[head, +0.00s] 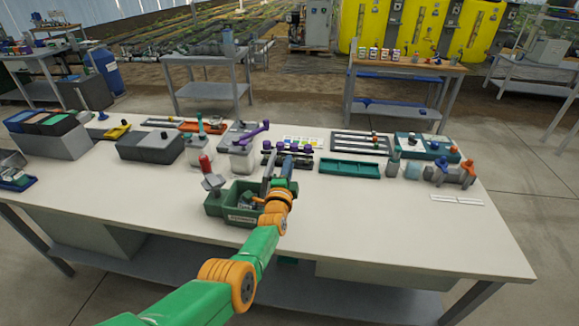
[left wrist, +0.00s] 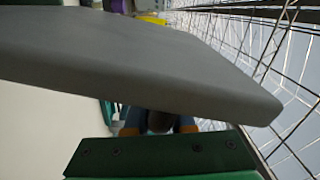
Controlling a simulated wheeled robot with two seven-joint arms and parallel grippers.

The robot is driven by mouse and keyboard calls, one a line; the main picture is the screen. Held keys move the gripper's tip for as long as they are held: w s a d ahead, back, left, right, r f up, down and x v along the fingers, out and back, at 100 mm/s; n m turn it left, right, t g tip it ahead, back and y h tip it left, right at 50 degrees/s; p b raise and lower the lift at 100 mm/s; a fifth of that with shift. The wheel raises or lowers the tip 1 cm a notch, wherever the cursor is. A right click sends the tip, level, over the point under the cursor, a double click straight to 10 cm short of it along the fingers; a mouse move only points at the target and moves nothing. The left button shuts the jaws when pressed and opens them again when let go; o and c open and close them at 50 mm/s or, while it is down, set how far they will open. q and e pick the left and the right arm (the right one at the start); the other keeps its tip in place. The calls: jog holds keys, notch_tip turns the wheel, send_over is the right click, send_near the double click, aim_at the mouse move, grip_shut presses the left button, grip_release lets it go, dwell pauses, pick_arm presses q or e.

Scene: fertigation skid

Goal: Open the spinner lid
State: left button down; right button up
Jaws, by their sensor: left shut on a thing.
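My left gripper (head: 279,168) is over the right back part of a dark green open box (head: 228,212), which has a pale label on its front. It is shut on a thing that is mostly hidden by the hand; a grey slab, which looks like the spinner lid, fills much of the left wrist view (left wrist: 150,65). The slab is tilted and close to the camera. A thin dark grey piece stands beside the hand in the head view. I cannot tell clearly where the lid joins its body. My right gripper is not in view.
Behind is a white container (head: 242,162) near a purple bar (head: 252,133). A teal tray (head: 350,169) lies to the right. The front right of the white table (head: 400,235) is clear.

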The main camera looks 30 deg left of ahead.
pick_arm(q)
jog(key=shift+s+f, duration=0.1)
jog(key=shift+f, duration=0.15)
jog(key=c, duration=1.1)
grip_release()
jog(key=shift+a+r, duration=0.1)
jog(key=shift+a, duration=0.1)
jog(key=p, duration=0.1)
jog(key=s+p, duration=0.2)
jog(key=p, duration=0.1)
jog(key=shift+s+d+r, duration=0.15)
jog(key=shift+d+r, duration=0.2)
jog(key=shift+d, duration=0.05)
jog(key=p+v, duration=0.1)
jog(key=v, duration=0.3)
jog(key=shift+a+f+p, duration=0.15)
jog(key=shift+f+p, duration=0.05)
jog(key=shift+p, duration=0.2)
jog(key=shift+s+f, duration=0.2)
jog(key=shift+s, duration=0.2)
